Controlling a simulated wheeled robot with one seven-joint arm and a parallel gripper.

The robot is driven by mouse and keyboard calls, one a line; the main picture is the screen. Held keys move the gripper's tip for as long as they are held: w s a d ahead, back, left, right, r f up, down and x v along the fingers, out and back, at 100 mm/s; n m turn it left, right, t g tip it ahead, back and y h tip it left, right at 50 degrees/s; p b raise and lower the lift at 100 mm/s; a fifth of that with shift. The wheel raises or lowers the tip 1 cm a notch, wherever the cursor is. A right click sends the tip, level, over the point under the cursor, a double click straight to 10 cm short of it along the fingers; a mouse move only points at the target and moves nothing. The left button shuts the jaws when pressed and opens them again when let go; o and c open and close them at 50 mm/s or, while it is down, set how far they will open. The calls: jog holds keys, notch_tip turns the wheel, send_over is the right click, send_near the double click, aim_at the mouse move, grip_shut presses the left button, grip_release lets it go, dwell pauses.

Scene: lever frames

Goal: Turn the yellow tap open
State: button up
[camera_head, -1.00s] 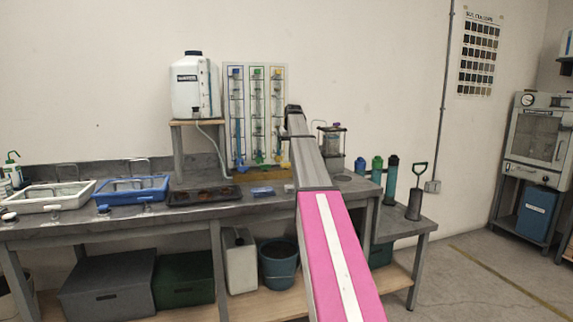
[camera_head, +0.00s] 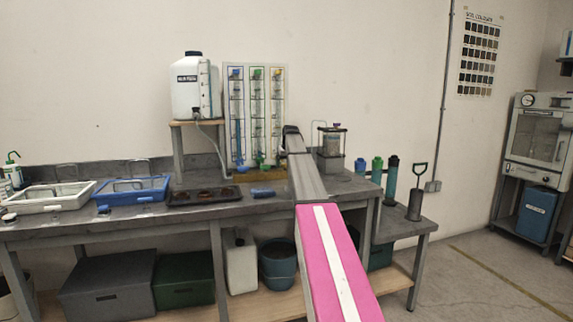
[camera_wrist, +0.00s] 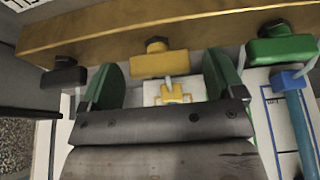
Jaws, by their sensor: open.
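The yellow tap (camera_wrist: 165,64) shows in the wrist view as a yellow block with a dark knob on top, mounted along a wooden bar (camera_wrist: 120,36). A smaller yellow fitting (camera_wrist: 173,93) sits just below it in the picture. My gripper (camera_wrist: 163,80) is open, with one green finger to the left of the yellow tap and one to the right. Gaps show between the fingers and the tap; contact cannot be seen. In the head view my gripper's end is at the tube panel (camera_head: 255,120), and my arm hides the fingertips.
In the wrist view a green tap (camera_wrist: 283,48) is close right of my right finger and a black fitting (camera_wrist: 64,75) is left of my left finger. A white tank (camera_head: 194,90) stands left of the panel, a caged canister (camera_head: 331,142) right of it.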

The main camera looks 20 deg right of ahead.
jog(key=c, duration=0.9)
jog(key=shift+n, duration=0.3)
jog(key=n+y, duration=0.1)
jog(key=n, duration=0.2)
jog(key=shift+d+n+y, duration=0.1)
jog(key=shift+n+y, duration=0.2)
jog(key=shift+y, duration=0.1)
jog(key=n+g+y, duration=0.1)
jog(key=n, duration=0.3)
jog(key=shift+w+d+n, duration=0.1)
jog(key=shift+n, duration=0.2)
jog(key=n+g, duration=0.1)
jog(key=n, duration=0.1)
jog(key=n+y, duration=0.1)
jog(key=n, duration=0.1)
jog(key=shift+w+n+g, duration=0.1)
jog(key=shift+n+g, duration=0.2)
jog(key=shift+g, duration=0.1)
jog(key=shift+n+g+y, duration=0.3)
jog(key=shift+n+g, duration=0.6)
jog(key=shift+n, duration=1.3)
